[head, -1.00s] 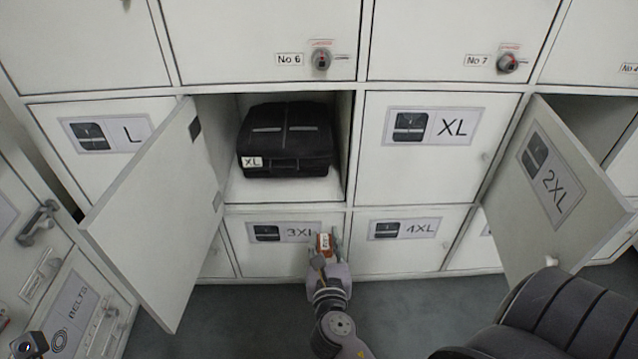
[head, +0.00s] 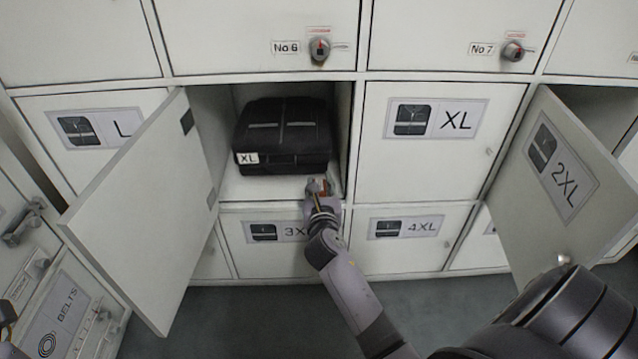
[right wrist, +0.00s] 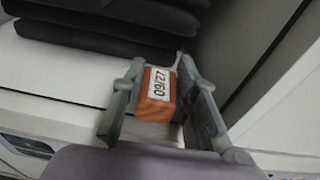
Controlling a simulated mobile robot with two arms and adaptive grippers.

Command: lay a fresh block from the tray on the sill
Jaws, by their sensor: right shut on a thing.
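My right gripper (head: 320,187) is at the front edge of an open locker compartment, at its right side. In the right wrist view it is shut on a small orange-brown block (right wrist: 156,95) with a white label reading 09/27. The block sits between the two fingers, at or over the pale compartment floor edge (right wrist: 60,78), which may be the sill; I cannot tell whether it touches. In the head view the block is mostly hidden by the gripper. I see no tray. My left gripper is not clearly in view.
A folded black garment (head: 283,135) labelled XL lies in the open compartment, behind and left of the gripper. An open door (head: 140,215) swings out at left, and another door marked 2XL (head: 555,185) stands open at right. Closed lockers (head: 440,135) surround them.

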